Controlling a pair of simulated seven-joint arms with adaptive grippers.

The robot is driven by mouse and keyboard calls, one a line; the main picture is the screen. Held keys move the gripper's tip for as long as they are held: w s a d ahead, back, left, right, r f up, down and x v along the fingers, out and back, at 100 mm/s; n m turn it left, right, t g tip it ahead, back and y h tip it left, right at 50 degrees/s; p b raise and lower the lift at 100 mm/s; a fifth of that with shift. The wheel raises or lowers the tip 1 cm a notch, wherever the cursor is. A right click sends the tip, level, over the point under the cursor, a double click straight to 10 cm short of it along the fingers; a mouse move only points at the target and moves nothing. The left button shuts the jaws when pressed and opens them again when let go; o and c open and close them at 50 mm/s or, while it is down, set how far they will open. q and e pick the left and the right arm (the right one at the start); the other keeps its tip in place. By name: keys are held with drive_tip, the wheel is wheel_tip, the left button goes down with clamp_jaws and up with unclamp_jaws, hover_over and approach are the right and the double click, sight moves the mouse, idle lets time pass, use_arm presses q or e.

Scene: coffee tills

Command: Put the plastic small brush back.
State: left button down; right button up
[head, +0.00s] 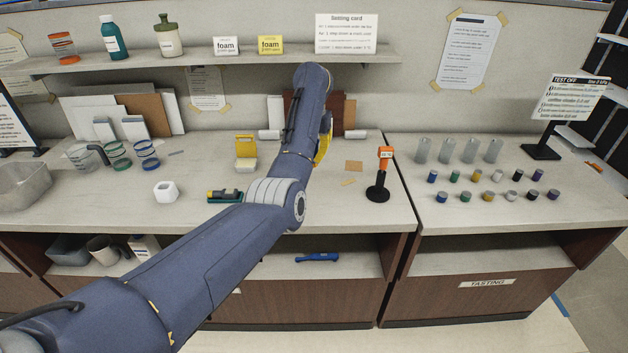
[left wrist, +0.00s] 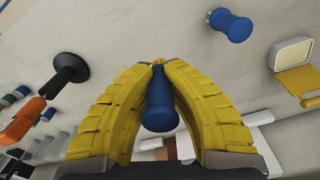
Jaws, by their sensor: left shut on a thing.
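My left gripper (left wrist: 158,64) is shut on a blue rounded thing (left wrist: 160,112), which looks like the handle of the plastic small brush; I see no bristles. In the head view part of my left gripper (head: 322,150) shows yellow behind my arm, above the counter's back half, and the held thing is hidden. A second blue piece (left wrist: 230,25), spool-shaped, is on the pale surface in the left wrist view. In the head view a blue handled thing (head: 317,257) lies on the open shelf under the counter. My right gripper is not in view.
An orange-topped tool on a black base (head: 378,180) stands right of my gripper. Several small jars (head: 490,177) and clear cups stand further right. The upper shelf (head: 190,58) holds bottles and cards.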

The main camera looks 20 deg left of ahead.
use_arm(q)
drive_tip(key=shift+f, duration=4.8)
drive_tip(key=shift+f, duration=0.2)
drive_tip(key=c, duration=1.5)
unclamp_jaws()
drive_tip(key=shift+r, duration=0.1)
wheel_tip(320, 180, up, 12)
drive_tip(key=shift+s+r, duration=0.1)
